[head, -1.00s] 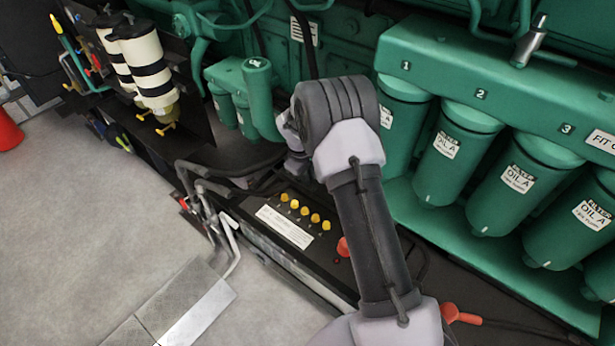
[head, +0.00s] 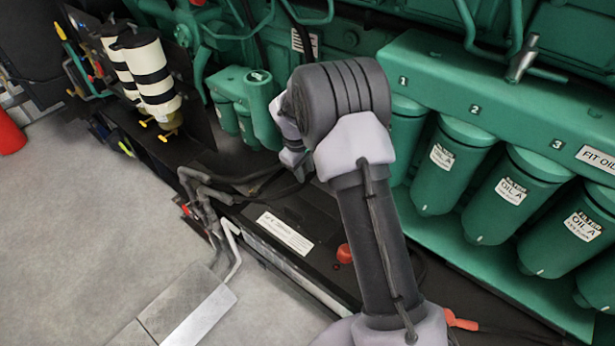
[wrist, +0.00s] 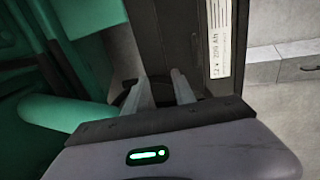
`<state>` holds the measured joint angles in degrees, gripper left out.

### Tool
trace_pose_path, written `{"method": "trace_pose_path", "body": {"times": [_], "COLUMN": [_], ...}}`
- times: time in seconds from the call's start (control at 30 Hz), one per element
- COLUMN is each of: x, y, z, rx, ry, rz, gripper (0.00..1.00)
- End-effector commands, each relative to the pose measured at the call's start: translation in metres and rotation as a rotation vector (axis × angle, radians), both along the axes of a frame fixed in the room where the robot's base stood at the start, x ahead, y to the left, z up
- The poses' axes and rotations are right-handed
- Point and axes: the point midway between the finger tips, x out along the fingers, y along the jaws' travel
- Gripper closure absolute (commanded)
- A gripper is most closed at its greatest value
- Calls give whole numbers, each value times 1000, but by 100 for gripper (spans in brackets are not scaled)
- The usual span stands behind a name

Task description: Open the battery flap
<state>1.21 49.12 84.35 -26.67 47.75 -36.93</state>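The black battery box (head: 262,240) with a white label strip (head: 285,233) lies below my arm in the head view. A plain dark panel, which looks like the battery flap (head: 305,211), covers the top behind the label; no yellow caps show there. The label also shows in the wrist view (wrist: 221,40), beside a dark surface of the battery (wrist: 175,25). My gripper (wrist: 163,80) has its two fingers apart, with nothing clearly between them, over the dark battery end. In the head view my wrist mostly hides the gripper. Whether the fingers touch the flap I cannot tell.
Green oil filters (head: 443,170) stand to the right. Black cables (head: 245,180) and grey pipes (head: 205,205) run at the battery's left end. A red terminal cover (head: 344,253) sits beside my arm.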

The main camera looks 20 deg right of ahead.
Motion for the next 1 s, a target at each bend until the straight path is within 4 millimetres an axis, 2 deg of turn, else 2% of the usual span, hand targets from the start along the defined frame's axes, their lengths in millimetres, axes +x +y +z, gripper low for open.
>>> {"method": "trace_pose_path", "body": {"times": [0.03,0.1,0.3,0.47,0.9,0.97,1.0], "x": [0,-3,-8,-10,-10,-14,-20], "y": [2,5,12,14,14,15,18], "z": [18,37,74,84,85,95,109], "rx": [0,-1,0,0,1,10,24], "ry": [-4,-3,0,0,-1,-15,-33], "rz": [1,0,0,-1,-3,-21,-51], "gripper": [68,68,68,68,68,68,68]}}
